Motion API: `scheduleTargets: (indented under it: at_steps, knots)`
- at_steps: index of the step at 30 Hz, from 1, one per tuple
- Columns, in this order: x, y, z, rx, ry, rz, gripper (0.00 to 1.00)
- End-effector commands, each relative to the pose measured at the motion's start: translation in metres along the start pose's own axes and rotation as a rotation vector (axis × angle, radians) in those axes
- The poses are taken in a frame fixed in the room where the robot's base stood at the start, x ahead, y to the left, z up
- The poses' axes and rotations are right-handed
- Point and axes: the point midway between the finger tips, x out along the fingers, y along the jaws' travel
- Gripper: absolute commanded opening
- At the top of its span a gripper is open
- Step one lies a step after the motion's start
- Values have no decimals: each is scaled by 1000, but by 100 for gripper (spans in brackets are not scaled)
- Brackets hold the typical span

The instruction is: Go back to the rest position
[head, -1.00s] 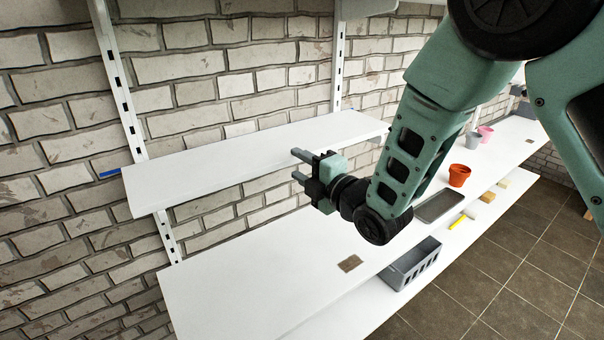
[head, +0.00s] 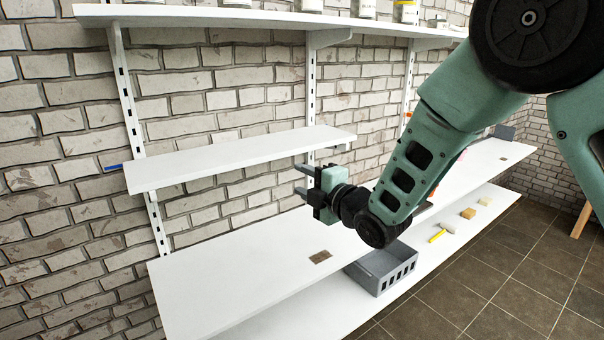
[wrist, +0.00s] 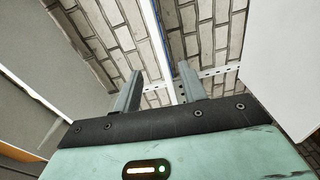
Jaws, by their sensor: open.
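My gripper (head: 300,180) is in the middle of the head view, pointing left, in front of the right part of the short upper shelf (head: 235,157). Its two fingers are apart with nothing between them. In the wrist view the open fingers (wrist: 158,92) point at the brick wall and a metal shelf rail, and the space between them is empty. My arm reaches in from the upper right and hides part of the long shelf behind it.
A long white shelf (head: 215,285) runs below, with a small brown patch (head: 320,256) on it. A grey crate (head: 362,275), a yellow object (head: 437,236) and small blocks (head: 468,213) stand on the lowest shelf. A top shelf (head: 250,18) holds containers. Tiled floor (head: 500,285) lies at right.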

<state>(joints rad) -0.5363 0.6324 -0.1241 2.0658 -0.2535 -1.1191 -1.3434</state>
Motion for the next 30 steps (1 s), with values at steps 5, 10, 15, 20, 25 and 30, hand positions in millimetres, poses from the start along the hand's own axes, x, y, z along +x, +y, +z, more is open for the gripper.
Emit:
scheduleTargets:
  at_steps: [5,10,15,20,25,30]
  knots:
    - [-23,-6,-11,242,-71,-178,42]
    - [-67,-23,-33,535,-186,-408,42]
    - [-127,-40,-60,792,-341,-633,42]
    - [-197,-54,-88,988,-532,-834,42]
    - [-280,-64,-113,1136,-789,-1013,42]
    - [-347,-68,-128,1205,-1022,-1119,42]
